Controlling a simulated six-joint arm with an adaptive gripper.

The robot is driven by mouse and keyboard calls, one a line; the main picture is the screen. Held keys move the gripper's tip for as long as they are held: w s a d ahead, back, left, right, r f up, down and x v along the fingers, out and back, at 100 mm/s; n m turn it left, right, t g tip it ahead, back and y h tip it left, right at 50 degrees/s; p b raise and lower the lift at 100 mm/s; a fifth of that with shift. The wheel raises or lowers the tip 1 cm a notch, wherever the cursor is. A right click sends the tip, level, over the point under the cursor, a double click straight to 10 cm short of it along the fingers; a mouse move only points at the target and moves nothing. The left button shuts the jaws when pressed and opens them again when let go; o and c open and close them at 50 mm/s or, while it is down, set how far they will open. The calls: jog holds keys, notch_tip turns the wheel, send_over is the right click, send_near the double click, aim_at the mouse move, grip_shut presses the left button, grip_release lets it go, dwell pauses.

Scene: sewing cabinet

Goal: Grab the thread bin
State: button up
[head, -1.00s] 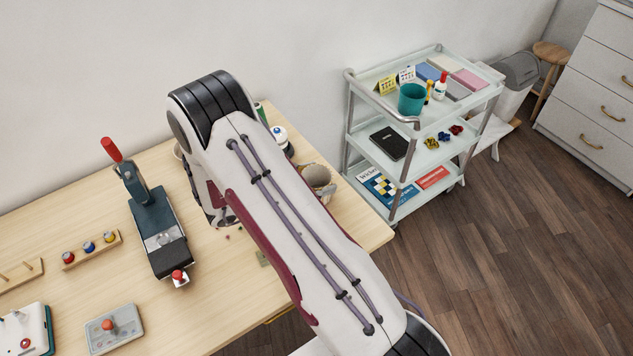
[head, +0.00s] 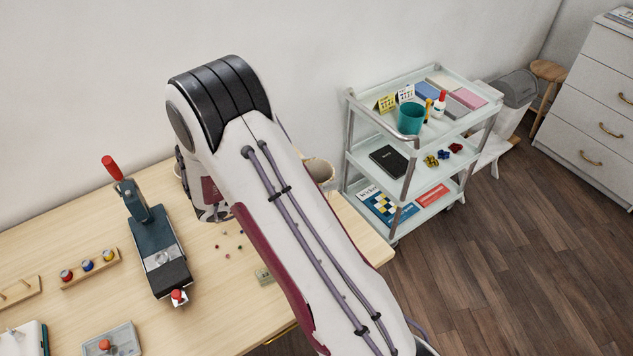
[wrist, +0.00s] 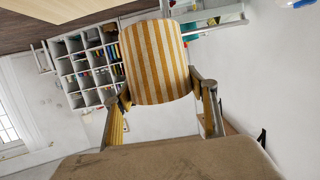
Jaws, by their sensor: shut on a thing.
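In the wrist view a yellow-and-white striped cylinder (wrist: 156,62), which looks like the thread bin, sits between the fingertips of my gripper (wrist: 162,95). The fingers are shut on its sides near its lower edge. What it contains does not show.
The wooden table (head: 225,325) holds a dark press with a red knob (head: 155,240), a small spool rack (head: 90,267) and scattered beads. A beige pot (head: 320,170) stands behind my arm. A white trolley (head: 375,130) stands right of the table.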

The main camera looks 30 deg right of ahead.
jog(key=shift+r, duration=0.6)
